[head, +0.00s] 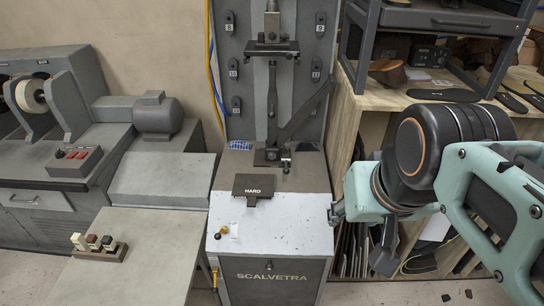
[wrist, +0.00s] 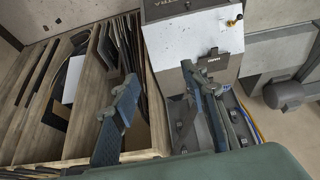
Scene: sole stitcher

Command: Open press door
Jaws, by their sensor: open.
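The press (head: 270,230) stands in the middle of the head view, a grey cabinet with a pale worn top and a tall column behind. Its front panel (head: 268,283), lettered SCALVETRA, looks closed; the lower part is cut off by the picture edge. My gripper (head: 362,232) is open and empty, just right of the press's front right corner. One finger is close to the cabinet side; I cannot tell whether it touches. In the wrist view, the open fingers (wrist: 160,85) flank the press's side, with the pale top (wrist: 192,38) beyond.
A wooden rack (head: 350,130) with upright sheets stands close on the right, behind my arm. A grey bench (head: 125,255) with sample blocks (head: 98,246) is on the left.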

